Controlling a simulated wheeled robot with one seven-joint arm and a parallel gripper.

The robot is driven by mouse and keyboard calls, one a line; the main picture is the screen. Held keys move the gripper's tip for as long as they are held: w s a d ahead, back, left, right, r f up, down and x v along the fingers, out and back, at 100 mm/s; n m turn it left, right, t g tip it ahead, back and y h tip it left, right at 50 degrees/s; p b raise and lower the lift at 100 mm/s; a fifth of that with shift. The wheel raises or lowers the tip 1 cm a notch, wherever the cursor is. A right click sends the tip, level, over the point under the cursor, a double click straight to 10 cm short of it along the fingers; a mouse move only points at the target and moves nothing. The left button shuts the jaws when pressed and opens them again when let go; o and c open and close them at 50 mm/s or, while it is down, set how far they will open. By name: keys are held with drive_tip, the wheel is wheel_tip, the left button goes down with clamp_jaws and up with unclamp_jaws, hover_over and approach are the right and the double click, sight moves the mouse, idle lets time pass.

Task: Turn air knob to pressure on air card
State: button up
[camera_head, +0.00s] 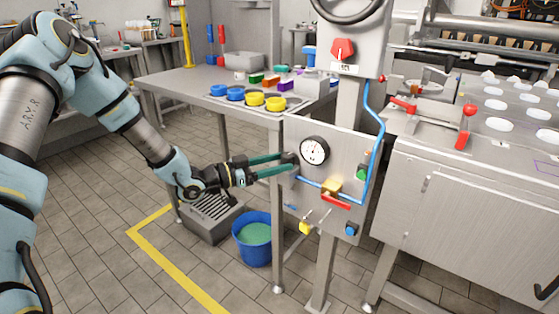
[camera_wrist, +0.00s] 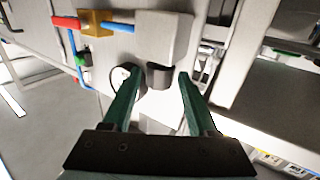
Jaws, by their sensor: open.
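A dark round knob (camera_wrist: 160,76) sticks out from a grey block in the wrist view. In the head view, a dark shape that looks like this knob (camera_head: 290,159) is at the left edge of the grey panel. My gripper (camera_head: 284,164) is open, with its green fingers pointing at it. In the wrist view my gripper (camera_wrist: 159,78) has one fingertip on each side of the knob; I cannot tell whether they touch it. A round pressure gauge (camera_head: 314,150) is on the panel; its reading is too small. A small white card (camera_head: 343,68) is higher up, its print unclear.
A red-handled valve (camera_head: 335,201) and blue hose (camera_head: 381,125) are on the panel. The valve's red handle (camera_wrist: 65,22) shows in the wrist view. A metal table (camera_head: 185,82) with coloured cups is behind my gripper. A blue bucket (camera_head: 252,238) stands on the floor below.

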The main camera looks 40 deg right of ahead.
drive_tip(key=shift+s+d, duration=0.1)
drive_tip(key=shift+d, duration=0.25)
drive_tip(key=shift+c, duration=0.2)
clamp_jaws()
